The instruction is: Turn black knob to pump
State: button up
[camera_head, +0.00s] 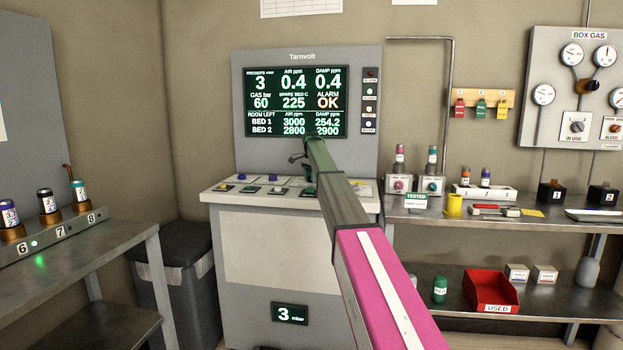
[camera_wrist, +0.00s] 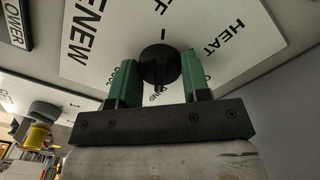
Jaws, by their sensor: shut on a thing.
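The black knob (camera_wrist: 160,58) is round and sits on a white dial plate (camera_wrist: 225,32) in the wrist view. "HEAT" and "RENEW" are readable on the plate; other words are cut off or partly covered. My gripper (camera_wrist: 158,76) has its two green fingers on either side of the knob and is shut on it. I cannot tell which word the knob points to. In the head view my arm reaches to the sloped panel of the grey console (camera_head: 230,192); the knob is hidden there behind my arm.
The console's screen (camera_head: 296,100) reads "ALARM OK". A bench (camera_head: 560,225) with small items stands right, and a rack with canisters (camera_head: 48,205) stands left. A dark bin (camera_head: 185,270) is beside the console.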

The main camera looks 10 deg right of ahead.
dwell(0.4)
jog(key=o, duration=0.9)
notch_tip(320, 180, up, 11)
jog(key=shift+f, duration=0.1)
